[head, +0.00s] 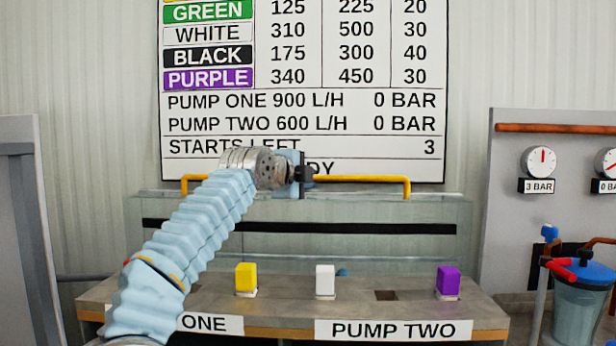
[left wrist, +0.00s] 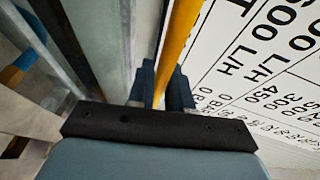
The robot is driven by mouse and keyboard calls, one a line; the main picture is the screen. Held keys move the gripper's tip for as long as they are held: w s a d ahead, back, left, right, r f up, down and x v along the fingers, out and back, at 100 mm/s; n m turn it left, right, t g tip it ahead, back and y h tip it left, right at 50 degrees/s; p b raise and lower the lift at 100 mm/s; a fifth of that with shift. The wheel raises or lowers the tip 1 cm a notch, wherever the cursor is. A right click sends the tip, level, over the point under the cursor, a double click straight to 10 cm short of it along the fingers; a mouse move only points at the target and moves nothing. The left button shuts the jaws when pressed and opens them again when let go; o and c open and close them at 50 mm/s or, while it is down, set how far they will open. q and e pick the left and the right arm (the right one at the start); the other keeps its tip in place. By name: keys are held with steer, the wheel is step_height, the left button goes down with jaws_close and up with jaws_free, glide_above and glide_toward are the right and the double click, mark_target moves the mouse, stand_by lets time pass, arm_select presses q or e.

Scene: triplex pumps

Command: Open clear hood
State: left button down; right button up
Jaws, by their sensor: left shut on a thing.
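The clear hood (head: 390,220) stands upright behind the pump bench, with a dark band across its front. A yellow handle bar (head: 362,179) runs along its top edge. My left gripper (head: 306,174) is at the middle of this bar and shut on it. In the left wrist view the yellow bar (left wrist: 181,45) passes between the fingers of my left gripper (left wrist: 163,88). My arm hides part of the bar and the hood's left side. My right gripper is in neither view.
The bench (head: 360,309) carries a yellow block (head: 246,278), a white block (head: 325,281) and a purple block (head: 448,281), with an empty square hole between white and purple. A wall board (head: 345,125) is close behind the hood. A gauge panel (head: 550,220) and blue-lidded vessel (head: 582,300) stand right.

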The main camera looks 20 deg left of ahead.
arm_select(q)
steer(key=shift+w, duration=0.25)
steer(key=c, duration=1.1)
jaws_free()
steer(key=b+v, duration=0.3)
steer(key=v, duration=1)
steer(key=shift+s+a+b, duration=0.2)
steer(key=shift+s+b, duration=0.2)
